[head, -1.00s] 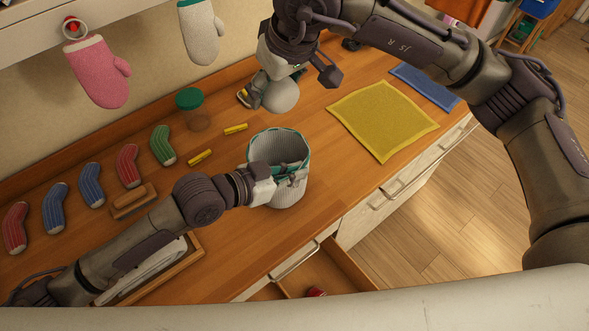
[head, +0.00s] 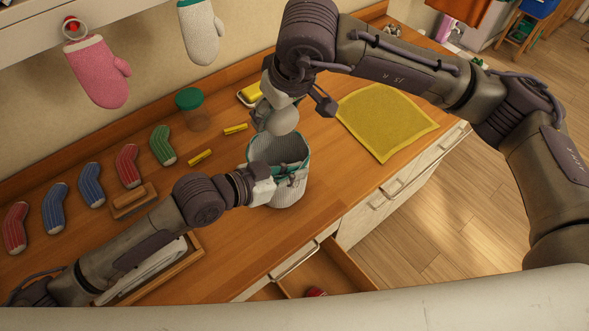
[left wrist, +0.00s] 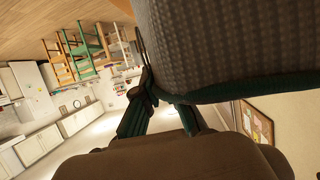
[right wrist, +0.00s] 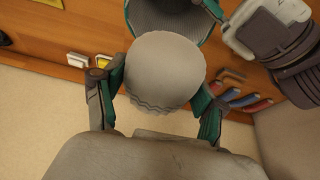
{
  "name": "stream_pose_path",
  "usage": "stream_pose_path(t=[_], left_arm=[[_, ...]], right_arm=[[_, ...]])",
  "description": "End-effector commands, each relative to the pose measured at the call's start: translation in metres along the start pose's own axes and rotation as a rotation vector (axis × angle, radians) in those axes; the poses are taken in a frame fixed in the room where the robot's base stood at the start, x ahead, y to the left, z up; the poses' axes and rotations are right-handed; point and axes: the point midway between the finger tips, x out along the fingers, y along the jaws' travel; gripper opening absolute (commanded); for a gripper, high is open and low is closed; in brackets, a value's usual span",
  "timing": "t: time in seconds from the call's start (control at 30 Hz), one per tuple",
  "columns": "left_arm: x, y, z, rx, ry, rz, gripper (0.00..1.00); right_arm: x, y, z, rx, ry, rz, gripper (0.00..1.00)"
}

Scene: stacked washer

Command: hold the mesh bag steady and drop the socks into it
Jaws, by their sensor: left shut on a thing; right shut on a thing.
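The mesh bag (head: 292,190), pale grey with a teal rim, stands upright and open on the wooden counter. My left gripper (head: 283,180) is shut on its near rim; the bag's wall and teal rim fill the top of the left wrist view (left wrist: 225,50). My right gripper (head: 288,112) is shut on a rounded pale grey sock bundle (head: 284,122), just above the far side of the bag's mouth. In the right wrist view the bundle (right wrist: 165,70) sits between both fingers, with the bag's opening (right wrist: 180,17) behind it. The bag's bottom inside is hidden.
Several striped socks (head: 92,185) lie in a row at left, near a wooden block (head: 134,201). A yellow cloth (head: 388,122) lies right. A drawer (head: 335,275) is open below.

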Motion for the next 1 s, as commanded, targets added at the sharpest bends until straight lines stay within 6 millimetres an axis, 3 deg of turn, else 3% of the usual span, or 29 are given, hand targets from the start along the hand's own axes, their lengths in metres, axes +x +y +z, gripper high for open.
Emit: stream_pose_path(t=[1.0], left_arm=[[0.0, 0.0, 0.0, 0.001, -0.001, -0.001, 0.0]], right_arm=[[0.065, 0.0, 0.027, 0.0, 0.0, -0.001, 0.39]])
